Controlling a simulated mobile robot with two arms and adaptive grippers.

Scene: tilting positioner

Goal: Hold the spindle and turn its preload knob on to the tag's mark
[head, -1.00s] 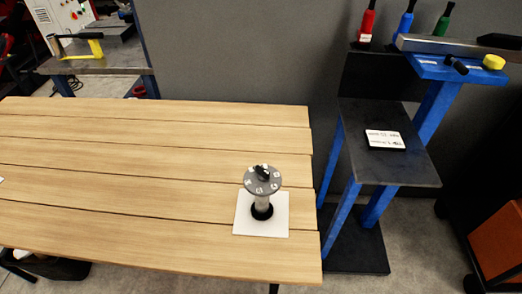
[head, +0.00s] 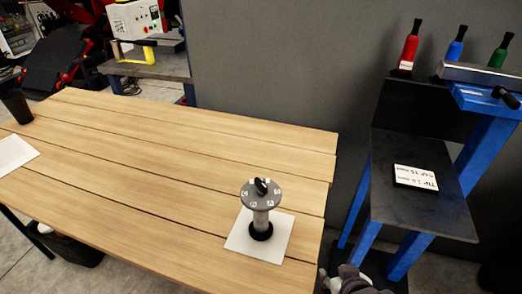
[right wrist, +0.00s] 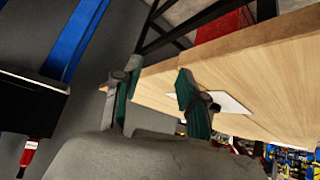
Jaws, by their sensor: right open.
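The spindle (head: 260,222) stands upright on a white square mat (head: 240,240) near the table's right front corner. It has a grey marked dial on top with a black preload knob (head: 261,186). The tag (head: 415,178), a white card with black print, lies on the dark shelf to the right; its print is too small to read surely. My right gripper (head: 336,280) is at the bottom edge, right of the table and apart from the spindle. In the right wrist view its green-padded fingers (right wrist: 155,90) are spread and empty. My left gripper is not in view.
The wooden table (head: 170,170) is mostly clear. A white sheet (head: 14,153) and a dark cup (head: 16,106) are at its left. The blue-framed stand (head: 425,215) is close on the right, with red, blue and green bottles (head: 408,50) above. A grey wall is behind.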

